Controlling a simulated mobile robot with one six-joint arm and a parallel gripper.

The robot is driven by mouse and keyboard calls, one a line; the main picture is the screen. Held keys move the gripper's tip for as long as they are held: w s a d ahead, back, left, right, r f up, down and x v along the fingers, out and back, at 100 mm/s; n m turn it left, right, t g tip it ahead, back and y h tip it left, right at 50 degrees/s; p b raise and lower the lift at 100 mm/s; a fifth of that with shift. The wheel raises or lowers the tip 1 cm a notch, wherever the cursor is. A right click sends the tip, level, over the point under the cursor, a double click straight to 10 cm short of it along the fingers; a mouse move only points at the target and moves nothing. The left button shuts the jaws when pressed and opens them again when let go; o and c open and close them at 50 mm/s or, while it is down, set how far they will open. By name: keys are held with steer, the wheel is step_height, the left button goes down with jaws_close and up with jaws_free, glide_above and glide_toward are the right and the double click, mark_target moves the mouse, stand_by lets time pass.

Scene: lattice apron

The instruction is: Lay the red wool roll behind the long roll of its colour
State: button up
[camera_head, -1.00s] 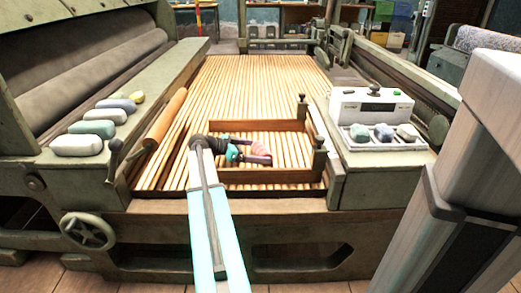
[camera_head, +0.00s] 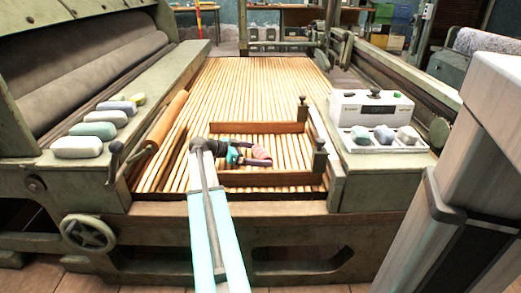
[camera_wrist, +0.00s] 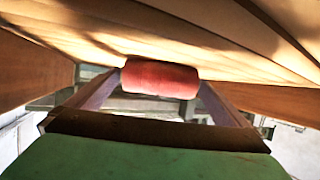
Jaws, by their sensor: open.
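The red wool roll (camera_head: 261,152) lies on the wooden slats inside the low frame in the head view. In the wrist view the short, pinkish-red roll (camera_wrist: 160,78) lies crosswise between the tips of my gripper (camera_wrist: 162,92). One finger is close to each end of it; I cannot tell whether they touch. My gripper (camera_head: 250,156) is open at the roll, low over the slats, and partly hides it in the head view. I cannot make out a long red roll in either view.
The brown wooden frame (camera_head: 268,179) has low walls around the roll. Pale rolls (camera_head: 78,147) lie along the left ledge. The slatted apron (camera_head: 255,85) is clear farther back.

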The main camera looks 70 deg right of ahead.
steer(key=shift+p+v, duration=1.05)
steer(key=shift+v, duration=2.65)
